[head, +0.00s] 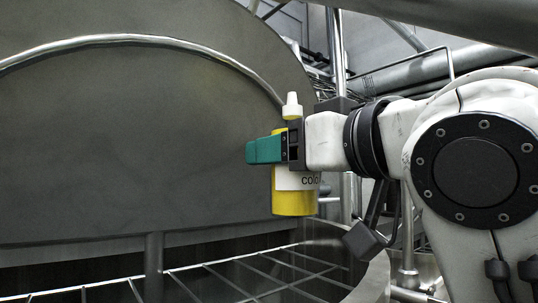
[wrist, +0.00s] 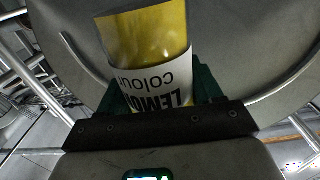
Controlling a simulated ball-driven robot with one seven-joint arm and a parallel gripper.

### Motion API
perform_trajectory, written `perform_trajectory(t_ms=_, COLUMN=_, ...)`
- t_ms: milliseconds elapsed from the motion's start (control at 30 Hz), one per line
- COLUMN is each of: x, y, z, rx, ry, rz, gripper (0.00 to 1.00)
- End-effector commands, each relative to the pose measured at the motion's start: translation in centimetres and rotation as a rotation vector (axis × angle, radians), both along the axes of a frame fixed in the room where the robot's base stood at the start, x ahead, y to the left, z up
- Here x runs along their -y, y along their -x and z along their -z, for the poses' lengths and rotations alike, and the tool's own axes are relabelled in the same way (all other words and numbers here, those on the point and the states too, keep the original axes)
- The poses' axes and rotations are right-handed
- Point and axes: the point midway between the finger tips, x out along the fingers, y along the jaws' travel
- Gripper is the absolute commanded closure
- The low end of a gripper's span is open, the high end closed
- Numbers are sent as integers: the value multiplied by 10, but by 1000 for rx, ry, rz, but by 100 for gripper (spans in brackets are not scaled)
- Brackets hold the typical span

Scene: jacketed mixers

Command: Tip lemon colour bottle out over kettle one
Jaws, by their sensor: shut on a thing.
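The lemon colour bottle (head: 294,202) is yellow with a white label and a white nozzle cap. It stands upright in my gripper (head: 268,150), whose green fingers are shut on it. In the wrist view the bottle (wrist: 150,35) shows its label reading "LEMON colour" upside down between the green fingers (wrist: 160,95). The kettle (head: 120,130) fills the left of the head view, with its large grey raised lid and a barred grid (head: 200,280) over its opening below. The bottle is held in front of the lid's right part, above the grid's right side. No kettle number shows.
Pipes and metal frames (head: 400,70) crowd the back right, behind my arm. A curved metal rim (head: 345,240) lies below the bottle at the right. The space in front of the lid, left of the bottle, is clear.

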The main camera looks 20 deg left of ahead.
Motion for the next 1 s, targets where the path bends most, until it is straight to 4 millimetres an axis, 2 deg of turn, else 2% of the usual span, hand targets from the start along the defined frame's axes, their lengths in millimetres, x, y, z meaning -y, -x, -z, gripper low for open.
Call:
perform_trajectory(t_ms=167, x=1, y=0, z=7, rx=57, ry=97, rz=3, gripper=74)
perform_trajectory(t_ms=633, x=0, y=0, z=49, rx=349, ry=614, rz=3, gripper=74)
perform_trajectory(t_ms=1000, x=-21, y=13, z=72, rx=588, ry=1032, rz=2, gripper=74)
